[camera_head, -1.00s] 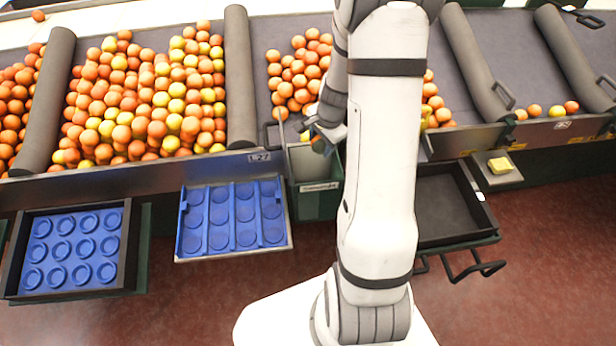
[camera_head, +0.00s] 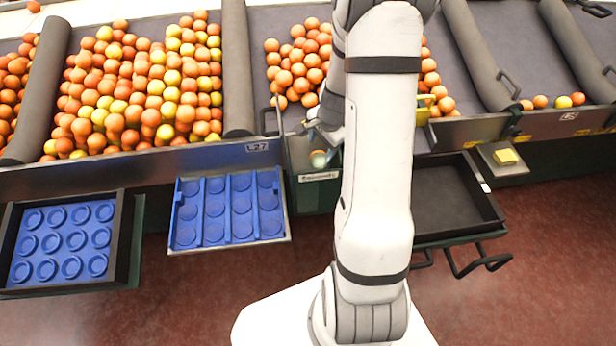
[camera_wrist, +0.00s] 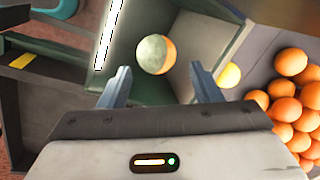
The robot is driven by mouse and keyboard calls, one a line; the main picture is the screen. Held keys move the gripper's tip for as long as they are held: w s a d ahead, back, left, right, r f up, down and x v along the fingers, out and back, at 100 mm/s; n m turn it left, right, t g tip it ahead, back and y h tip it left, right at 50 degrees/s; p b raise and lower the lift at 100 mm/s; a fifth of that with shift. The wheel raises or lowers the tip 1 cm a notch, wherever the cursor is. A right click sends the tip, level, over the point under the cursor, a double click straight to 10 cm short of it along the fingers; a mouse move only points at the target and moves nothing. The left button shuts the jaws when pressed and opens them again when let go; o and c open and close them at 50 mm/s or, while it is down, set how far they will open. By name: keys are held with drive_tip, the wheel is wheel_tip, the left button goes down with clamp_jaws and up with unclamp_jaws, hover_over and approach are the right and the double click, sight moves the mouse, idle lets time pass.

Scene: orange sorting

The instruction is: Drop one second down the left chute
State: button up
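A two-toned second (camera_wrist: 155,54), part orange and part grey-green, is inside the dark green, light-lined left chute (camera_wrist: 206,25) in the wrist view. It also shows small and pale in the mouth of the chute in the head view (camera_head: 318,158). My gripper (camera_wrist: 160,72) is open above the chute, its two fingers wide apart. The fruit appears between and beyond the fingertips, touching neither. In the head view my gripper (camera_head: 323,130) is partly hidden by my arm.
Oranges (camera_head: 295,65) lie on the belt behind the chute. A large mixed pile (camera_head: 140,90) lies further left. Blue cup trays (camera_head: 228,208) and (camera_head: 64,242) sit left of the chute. A black empty tray (camera_head: 450,200) and a yellow button (camera_head: 506,156) are on the right.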

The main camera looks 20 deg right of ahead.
drive_tip(key=o, duration=0.3)
drive_tip(key=v, duration=0.7)
drive_tip(key=shift+r, duration=0.4)
drive_tip(key=shift+s, duration=0.15)
